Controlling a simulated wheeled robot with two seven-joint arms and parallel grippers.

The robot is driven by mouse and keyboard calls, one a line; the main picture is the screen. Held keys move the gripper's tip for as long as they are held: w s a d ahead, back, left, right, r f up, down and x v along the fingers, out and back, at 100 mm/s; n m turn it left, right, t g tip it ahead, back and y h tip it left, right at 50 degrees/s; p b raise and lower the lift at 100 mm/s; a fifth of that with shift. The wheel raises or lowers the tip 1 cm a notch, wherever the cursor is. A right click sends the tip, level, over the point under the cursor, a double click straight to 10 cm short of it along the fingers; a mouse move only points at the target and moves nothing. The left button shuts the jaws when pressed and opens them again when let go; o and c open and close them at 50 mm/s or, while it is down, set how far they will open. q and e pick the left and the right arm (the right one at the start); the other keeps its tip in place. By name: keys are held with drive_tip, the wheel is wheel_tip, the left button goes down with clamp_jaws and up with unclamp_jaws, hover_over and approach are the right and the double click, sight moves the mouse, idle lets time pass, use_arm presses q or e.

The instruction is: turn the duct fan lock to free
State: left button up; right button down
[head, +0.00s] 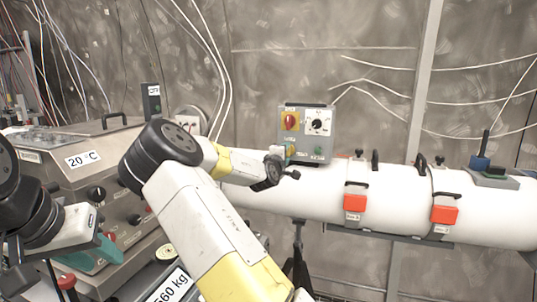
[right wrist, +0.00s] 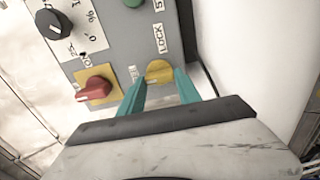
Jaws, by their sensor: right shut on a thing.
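The grey control box (head: 322,126) is mounted above the white duct in the head view. Its round yellow lock knob (right wrist: 158,71) shows in the right wrist view, beside a LOCK label (right wrist: 160,38). My right gripper (right wrist: 160,80) has its teal fingers on both sides of this knob and is shut on it. A second label beside the knob is partly hidden by a finger. I cannot tell exactly where the knob points. In the head view the right gripper (head: 290,153) is at the box's lower left. My left gripper (head: 92,254) is at the lower left, away from the box; its opening is unclear.
A red switch on a yellow plate (right wrist: 95,90) and a black knob (right wrist: 53,23) sit close by on the same panel. The white duct (head: 400,190) carries orange latches (head: 356,197). A steel machine (head: 80,150) stands left, and cables hang on the wall.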

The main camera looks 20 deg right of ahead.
drive_tip(key=shift+f, duration=0.1)
idle(0.3)
drive_tip(key=c, duration=0.8)
unclamp_jaws()
drive_tip(key=shift+c, duration=0.2)
